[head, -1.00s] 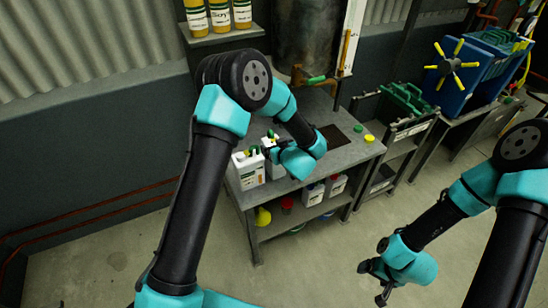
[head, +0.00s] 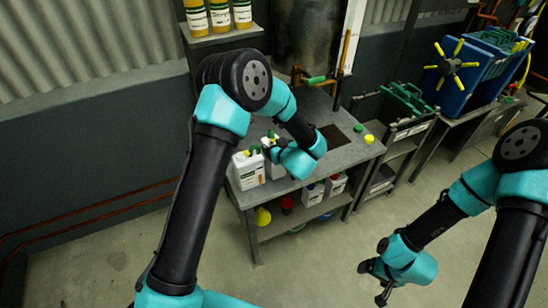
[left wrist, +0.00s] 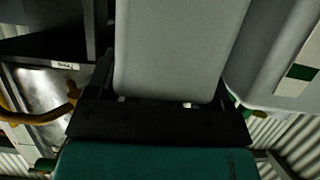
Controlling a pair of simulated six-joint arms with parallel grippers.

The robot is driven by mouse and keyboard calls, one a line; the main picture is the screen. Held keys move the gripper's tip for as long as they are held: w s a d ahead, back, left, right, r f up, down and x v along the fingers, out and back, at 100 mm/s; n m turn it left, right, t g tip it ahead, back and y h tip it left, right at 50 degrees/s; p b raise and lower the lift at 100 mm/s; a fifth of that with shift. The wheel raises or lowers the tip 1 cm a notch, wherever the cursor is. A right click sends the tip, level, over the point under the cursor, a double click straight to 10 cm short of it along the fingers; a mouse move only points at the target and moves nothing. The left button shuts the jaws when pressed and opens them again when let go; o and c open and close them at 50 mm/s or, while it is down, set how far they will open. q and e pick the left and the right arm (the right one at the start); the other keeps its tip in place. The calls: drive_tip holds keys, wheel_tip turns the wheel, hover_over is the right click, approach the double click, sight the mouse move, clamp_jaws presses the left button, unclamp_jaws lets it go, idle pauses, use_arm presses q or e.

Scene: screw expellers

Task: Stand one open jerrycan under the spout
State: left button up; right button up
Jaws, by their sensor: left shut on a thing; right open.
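Two white jerrycans stand close together at the left end of the grey bench. The left jerrycan (head: 248,172) has a green and white label. The other jerrycan (head: 272,170) is partly hidden by my left gripper (head: 273,150), which is shut on it. In the left wrist view the held jerrycan (left wrist: 180,50) fills the middle, with the other jerrycan (left wrist: 265,65) beside it. The tank (head: 308,35) stands behind the bench, with a copper pipe and a green-handled tap (head: 316,80) low on it. The spout's mouth is hard to make out. My right gripper (head: 374,281) is open and empty above the floor.
A dark square (head: 340,138) lies in the bench top below the tap. A green cap (head: 358,128) and a yellow cap (head: 369,139) lie to its right. Small white containers (head: 313,195) stand on the lower shelf. Right of the bench stands a rack with green crates (head: 408,98).

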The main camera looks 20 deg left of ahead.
use_arm(q)
drive_tip(key=shift+c, duration=0.7)
drive_tip(key=shift+r, duration=5.05)
